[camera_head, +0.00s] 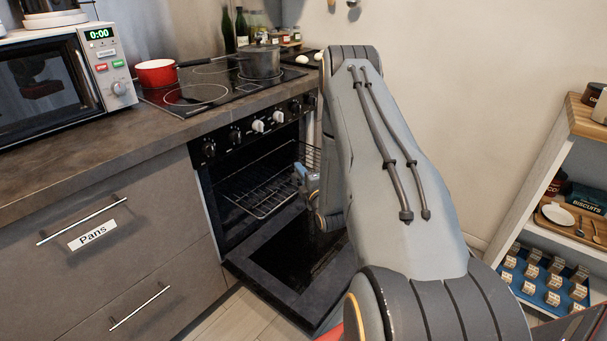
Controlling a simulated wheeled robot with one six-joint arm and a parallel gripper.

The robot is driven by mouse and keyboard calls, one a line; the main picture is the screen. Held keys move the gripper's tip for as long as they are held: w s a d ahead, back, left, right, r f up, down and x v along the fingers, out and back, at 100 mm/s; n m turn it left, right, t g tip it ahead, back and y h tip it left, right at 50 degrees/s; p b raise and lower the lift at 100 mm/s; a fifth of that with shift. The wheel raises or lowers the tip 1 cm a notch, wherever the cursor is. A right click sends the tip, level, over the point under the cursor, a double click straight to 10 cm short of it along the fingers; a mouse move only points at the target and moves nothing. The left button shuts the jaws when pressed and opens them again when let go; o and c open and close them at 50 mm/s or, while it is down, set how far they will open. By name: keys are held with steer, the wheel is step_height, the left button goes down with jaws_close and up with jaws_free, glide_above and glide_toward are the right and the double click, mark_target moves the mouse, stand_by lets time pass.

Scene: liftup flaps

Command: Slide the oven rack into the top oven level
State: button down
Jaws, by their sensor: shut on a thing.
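The oven (213,190) stands under the counter with its door (285,268) folded down. A wire oven rack (262,197) lies roughly level at the oven opening, its near end toward my gripper. My gripper (301,174) is shut on the rack at its right front side, in front of the cavity. My arm hides the right side of the oven and much of the gripper. More wire bars show behind the gripper; I cannot tell whether they belong to the same rack. The rack's exact level against the side supports is too dark to tell.
The lowered door spreads over the floor below the rack. Drawers (107,235) flank the oven on the left. A red pan (156,73) and a grey pot (259,62) stand on the cooktop above. A shelf unit (528,180) stands at the right.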

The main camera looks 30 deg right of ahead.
mark_target(250, 155)
steer(key=shift+w+a+b, duration=0.75)
steer(key=shift+w+b, duration=0.1)
steer(key=shift+w, duration=1.2)
steer(key=shift+w+a+b, duration=0.7)
steer(key=shift+w+b, duration=0.1)
steer(key=shift+w, duration=1.25)
steer(key=shift+w+a+b, duration=0.75)
steer(key=shift+w+b, duration=0.1)
steer(key=shift+w, duration=1.2)
steer(key=shift+w+a+b, duration=0.75)
steer(key=shift+w+b, duration=0.45)
steer(key=shift+w, duration=0.9)
steer(key=shift+w+a+b, duration=0.8)
steer(key=shift+w+b, duration=0.45)
steer(key=shift+w, duration=0.8)
steer(key=shift+w+a+b, duration=0.75)
steer(key=shift+w+b, duration=0.45)
steer(key=shift+w, duration=1.1)
steer(key=c, duration=1.8)
jaws_free()
steer(key=shift+c, duration=0.2)
